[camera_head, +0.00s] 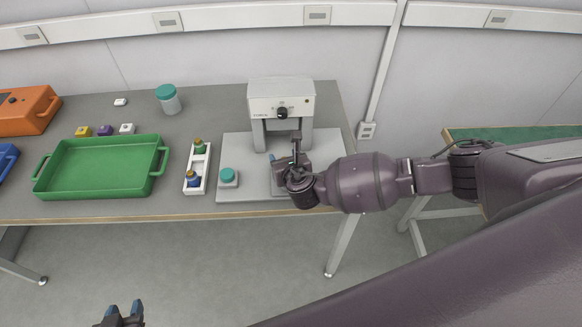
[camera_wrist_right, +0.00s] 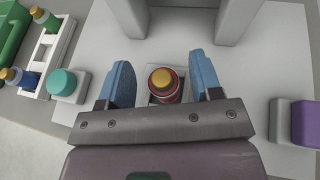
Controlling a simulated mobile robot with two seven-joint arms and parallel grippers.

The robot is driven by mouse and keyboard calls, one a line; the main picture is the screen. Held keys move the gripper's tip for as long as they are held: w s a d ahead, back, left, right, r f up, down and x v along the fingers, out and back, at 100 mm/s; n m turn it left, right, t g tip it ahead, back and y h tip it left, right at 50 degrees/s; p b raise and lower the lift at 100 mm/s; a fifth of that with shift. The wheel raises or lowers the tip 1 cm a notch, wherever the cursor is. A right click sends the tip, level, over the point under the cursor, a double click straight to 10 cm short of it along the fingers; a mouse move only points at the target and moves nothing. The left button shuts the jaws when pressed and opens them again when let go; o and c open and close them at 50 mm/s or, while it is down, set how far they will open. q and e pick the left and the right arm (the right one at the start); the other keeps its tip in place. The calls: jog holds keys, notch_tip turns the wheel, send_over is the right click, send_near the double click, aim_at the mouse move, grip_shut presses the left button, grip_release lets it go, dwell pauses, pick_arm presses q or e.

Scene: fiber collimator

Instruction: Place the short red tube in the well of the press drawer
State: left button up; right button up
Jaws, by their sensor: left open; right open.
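The short red tube (camera_wrist_right: 164,92) with its yellow-orange cap stands upright in the right wrist view, seen from above between my right fingers. It appears to sit in the well of the small grey press drawer (camera_wrist_right: 153,99), in front of the press (camera_head: 281,97); how deep it sits is hidden. My right gripper (camera_wrist_right: 164,84) is open around the tube, with a gap visible on each side. In the head view the right gripper and arm cover the tube and most of the drawer. My left gripper (camera_head: 125,311) is open and empty, low at the bottom edge.
A teal-button block (camera_head: 228,177) stands on the press base plate, left of the drawer. A purple-button block (camera_wrist_right: 298,121) is to the right. A white rack (camera_head: 197,170) holds green- and blue-bodied tubes. A green tray (camera_head: 100,167) and a teal-lidded jar (camera_head: 169,99) stand further left.

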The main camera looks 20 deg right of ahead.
jog(key=p+v, duration=0.1)
jog(key=v, duration=1.1)
jog(key=s+a+f+m+g+y, duration=0.3)
jog(key=s+a+m, duration=0.2)
jog(key=m, duration=1)
jog(key=s+d+f+m+h, duration=0.1)
jog(key=s+d+m, duration=0.4)
jog(key=d+m, duration=0.3)
jog(key=s+d+f+m+t+h, duration=0.1)
jog(key=s+d+m, duration=0.3)
jog(key=d+m, duration=0.4)
jog(key=m+h, duration=0.1)
jog(key=m, duration=0.3)
jog(key=shift+s+f, duration=0.4)
jog(key=shift+a, duration=0.1)
